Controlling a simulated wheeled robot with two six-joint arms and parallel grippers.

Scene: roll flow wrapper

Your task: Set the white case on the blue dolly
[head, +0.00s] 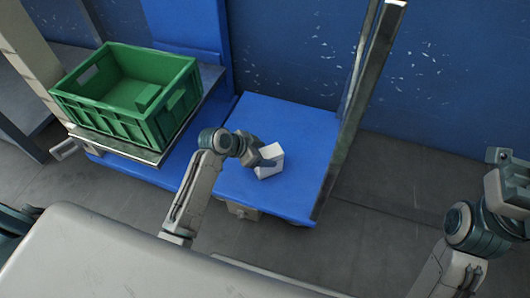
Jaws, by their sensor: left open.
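The white case (270,162) is a small pale block at the middle of the head view, over the front part of the flat blue dolly (290,122). It appears to rest on the blue surface, slightly turned. My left gripper (265,161) is open at the left side of the case, its fingers close against it. Whether they touch the case cannot be told. My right gripper (508,178) is at the right edge, partly cut off, away from the case and dolly; its jaws are unclear.
A green crate (112,120) with a small green block inside stands on a raised platform left of the dolly. A metal post (362,100) rises at the dolly's right edge. A blue wall (450,75) closes off the back. Grey floor (375,215) is free at the right.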

